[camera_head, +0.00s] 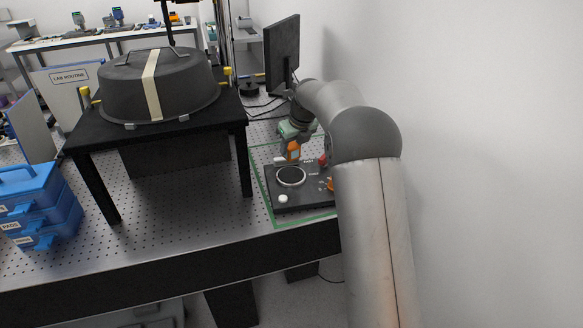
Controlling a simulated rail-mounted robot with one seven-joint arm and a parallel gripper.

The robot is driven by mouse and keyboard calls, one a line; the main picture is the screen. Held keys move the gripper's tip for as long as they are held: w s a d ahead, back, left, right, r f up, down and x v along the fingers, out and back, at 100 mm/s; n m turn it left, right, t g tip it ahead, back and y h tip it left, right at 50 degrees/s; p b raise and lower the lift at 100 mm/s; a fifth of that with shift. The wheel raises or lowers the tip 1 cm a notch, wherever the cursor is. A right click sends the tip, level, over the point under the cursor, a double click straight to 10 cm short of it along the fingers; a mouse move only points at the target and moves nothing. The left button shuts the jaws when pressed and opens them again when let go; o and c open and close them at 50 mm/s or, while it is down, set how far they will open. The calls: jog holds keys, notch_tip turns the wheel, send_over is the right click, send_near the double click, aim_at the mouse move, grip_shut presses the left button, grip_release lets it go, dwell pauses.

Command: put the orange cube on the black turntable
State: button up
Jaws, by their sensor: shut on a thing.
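My gripper (291,139) is in the head view, right of centre, pointing down over a black control panel. It is shut on the orange cube (293,151), which shows as a small orange block below the gripper's body. The black turntable (291,176) is a round dark disc with a pale rim on the panel. The cube appears just above the back edge of the turntable in the picture. I cannot tell the exact gap between them. The fingertips are too small to make out clearly.
The black panel (283,206) carries a white knob (283,198), a red button (323,160) and an orange part (331,184). A black stand with a dark domed cover (190,85) stands to the left. A monitor (282,55) is behind. Blue cases (40,205) sit far left.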

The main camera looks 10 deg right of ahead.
aim_at(294, 159)
jog(key=shift+f+p, duration=0.5)
jog(key=shift+f, duration=2.9)
jog(key=shift+f, duration=0.1)
jog(key=o, duration=1.1)
jog(key=shift+c, duration=0.2)
